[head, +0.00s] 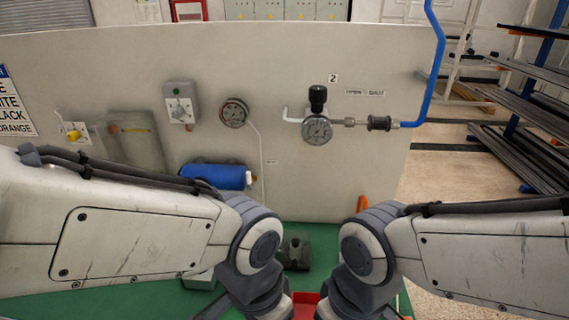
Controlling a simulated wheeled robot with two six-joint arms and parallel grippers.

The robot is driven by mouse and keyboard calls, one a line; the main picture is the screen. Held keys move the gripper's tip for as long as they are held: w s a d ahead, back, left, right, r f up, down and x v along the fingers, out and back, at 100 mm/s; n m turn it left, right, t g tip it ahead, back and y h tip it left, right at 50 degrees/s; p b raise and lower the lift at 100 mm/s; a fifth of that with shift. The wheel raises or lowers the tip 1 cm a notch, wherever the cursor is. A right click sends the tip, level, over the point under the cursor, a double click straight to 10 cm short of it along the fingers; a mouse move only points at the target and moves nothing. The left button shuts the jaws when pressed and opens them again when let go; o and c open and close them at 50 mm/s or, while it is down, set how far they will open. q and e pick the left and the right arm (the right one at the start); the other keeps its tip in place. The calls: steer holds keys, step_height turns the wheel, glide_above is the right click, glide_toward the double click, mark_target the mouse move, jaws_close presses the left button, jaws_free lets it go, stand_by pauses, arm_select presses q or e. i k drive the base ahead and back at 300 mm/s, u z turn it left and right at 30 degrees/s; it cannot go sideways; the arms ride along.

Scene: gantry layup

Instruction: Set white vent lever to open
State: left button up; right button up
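I cannot clearly pick out a white vent lever in the head view. A small valve with a yellow part (73,134) sits on a pale plate at the panel's left. A grey box with a white knob-like face (180,108) is mounted right of it. A short white bent piece (291,115) joins the left side of the regulator with a black knob and gauge (317,129). An orange handle-like part (362,203) shows low on the panel. Both my arms reach down to the bottom centre, and my grippers are out of the picture.
The pale upright panel (330,185) stands behind a green bench top (130,302). A round gauge (234,112), a blue cylinder (215,176) and a blue pipe (433,70) are on the panel. A dark block (296,250) and a red object (304,303) lie between my arms.

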mark_target(250, 187)
steer(key=k, duration=1.3)
steer(key=z, duration=0.65)
steer(key=i, duration=1.3)
steer(key=u, duration=0.75)
